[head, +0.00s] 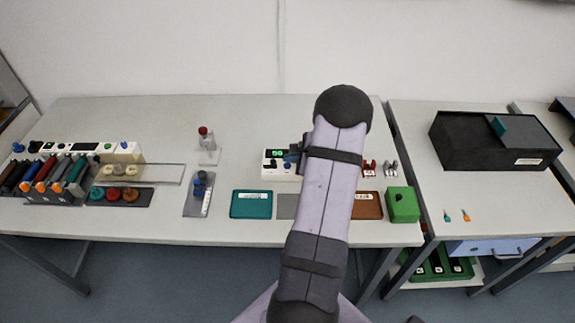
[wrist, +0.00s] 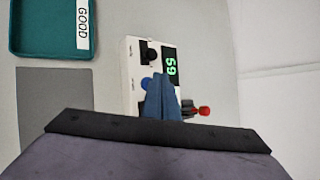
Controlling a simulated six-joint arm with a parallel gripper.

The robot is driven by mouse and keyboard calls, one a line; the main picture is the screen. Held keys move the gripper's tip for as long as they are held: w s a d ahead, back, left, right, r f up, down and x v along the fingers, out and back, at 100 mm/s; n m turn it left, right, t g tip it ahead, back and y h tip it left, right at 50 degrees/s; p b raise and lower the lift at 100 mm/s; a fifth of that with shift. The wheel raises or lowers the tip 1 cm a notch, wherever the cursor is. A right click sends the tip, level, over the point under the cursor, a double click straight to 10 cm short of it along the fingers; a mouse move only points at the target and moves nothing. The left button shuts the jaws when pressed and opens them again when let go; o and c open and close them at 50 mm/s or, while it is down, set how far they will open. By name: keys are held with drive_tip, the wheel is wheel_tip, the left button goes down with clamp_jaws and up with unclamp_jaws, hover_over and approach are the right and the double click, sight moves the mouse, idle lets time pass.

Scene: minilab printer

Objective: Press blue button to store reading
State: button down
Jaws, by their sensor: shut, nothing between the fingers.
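A small white device (head: 281,172) stands on the table, partly behind my arm in the head view. In the wrist view the white device (wrist: 131,67) shows a green-lit display (wrist: 170,66) that seems to read 59, a black knob (wrist: 150,54) and the blue button (wrist: 146,84). My gripper (wrist: 159,78) is shut and empty, its blue fingertips over the device right beside the blue button and partly overlapping it. I cannot tell whether they touch. In the head view my gripper (head: 294,158) is at the device's right side, mostly hidden by my arm.
A teal tray (head: 252,216) labelled GOOD and a grey mat (head: 287,212) lie in front of the device. A red-tipped item (wrist: 204,111) shows beyond the fingers. A green box (head: 402,204) stands at right.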

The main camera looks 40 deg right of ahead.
drive_tip(key=shift+f+b, duration=0.9)
drive_tip(key=shift+b, duration=0.4)
idle(0.8)
drive_tip(key=shift+r, duration=0.1)
drive_tip(key=shift+r+p, duration=0.45)
drive_tip(key=shift+r, duration=0.35)
drive_tip(key=shift+r, duration=0.1)
wheel_tip(320, 180, up, 5)
drive_tip(key=p, duration=0.3)
idle(0.5)
idle(0.7)
